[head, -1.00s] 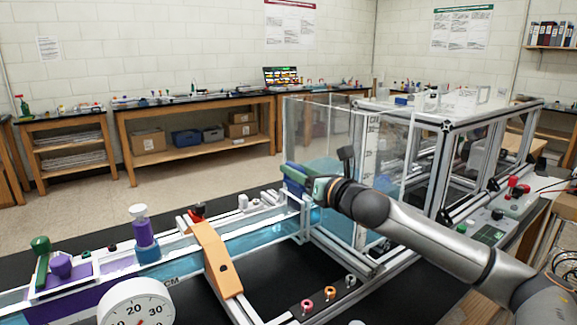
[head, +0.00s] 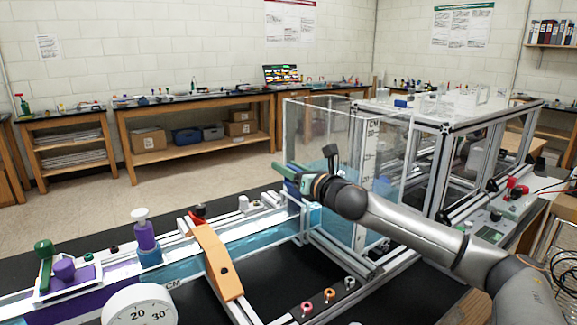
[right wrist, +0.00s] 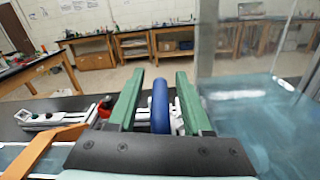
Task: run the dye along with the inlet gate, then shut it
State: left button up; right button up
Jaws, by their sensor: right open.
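My right gripper (head: 288,174) is at the far end of the clear water channel, beside the tank. In the right wrist view its green fingers (right wrist: 160,100) are open. A blue rounded handle (right wrist: 160,107) stands between them, with a gap on either side; I cannot tell whether it belongs to the inlet gate. Purple dye (head: 75,298) colours the near left end of the channel, and the water beyond is pale blue. A purple bottle with a white top (head: 144,232) stands on the channel. My left gripper is not in view.
An orange bracket (head: 217,262) straddles the channel. A round dial (head: 142,308) stands in front. The clear tank (head: 335,150) and its aluminium frame (head: 440,170) rise close to my right arm. Small coloured rings (head: 328,294) sit on the near rail.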

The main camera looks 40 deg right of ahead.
grip_shut()
dwell(0.4)
dwell(1.0)
